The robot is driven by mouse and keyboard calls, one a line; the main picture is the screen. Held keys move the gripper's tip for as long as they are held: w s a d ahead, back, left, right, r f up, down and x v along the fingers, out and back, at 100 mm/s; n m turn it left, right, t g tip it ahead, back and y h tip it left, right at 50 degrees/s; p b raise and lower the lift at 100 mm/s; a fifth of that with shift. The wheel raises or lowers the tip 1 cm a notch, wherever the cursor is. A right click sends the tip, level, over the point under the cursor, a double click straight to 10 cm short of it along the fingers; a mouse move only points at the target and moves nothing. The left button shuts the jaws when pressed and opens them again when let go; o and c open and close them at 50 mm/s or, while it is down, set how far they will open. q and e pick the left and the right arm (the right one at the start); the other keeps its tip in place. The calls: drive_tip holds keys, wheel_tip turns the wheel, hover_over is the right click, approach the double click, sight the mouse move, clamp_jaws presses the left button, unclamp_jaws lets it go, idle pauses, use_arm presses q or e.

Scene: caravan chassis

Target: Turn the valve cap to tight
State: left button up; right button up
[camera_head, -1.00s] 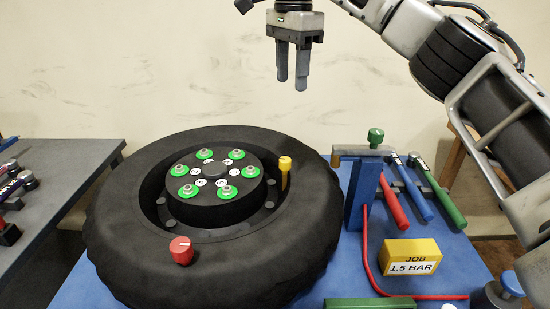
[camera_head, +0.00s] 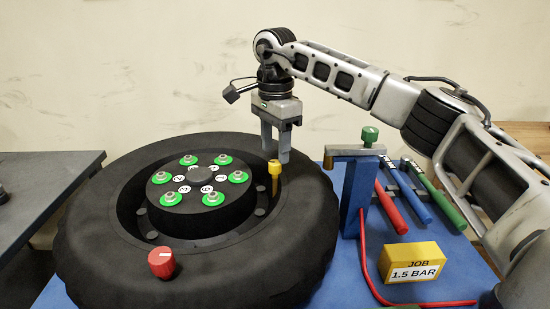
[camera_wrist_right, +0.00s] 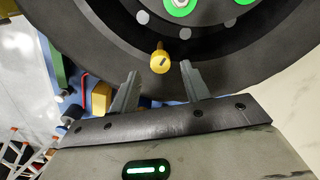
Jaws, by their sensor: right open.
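The yellow valve cap (camera_head: 275,163) stands upright on its stem at the right inner side of the black tyre (camera_head: 300,225). It also shows in the right wrist view (camera_wrist_right: 158,61), with a dark mark on its top. My right gripper (camera_head: 276,156) is open and points down over the cap. In the right wrist view its fingertips (camera_wrist_right: 160,72) lie to either side of the cap, which appears just beyond them; I see no contact. My left gripper is not in view.
A red knob (camera_head: 161,264) with a white mark sits on the tyre's front. The hub (camera_head: 205,215) carries several green-ringed nuts. A blue post (camera_head: 358,195) with a green knob (camera_head: 369,136) stands right of the tyre, near coloured-handled tools (camera_head: 415,205) and a yellow "1.5 BAR" block (camera_head: 413,262).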

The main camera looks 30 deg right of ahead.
sight(275, 167)
drive_tip(key=shift+f, duration=1.4)
drive_tip(key=c, duration=1)
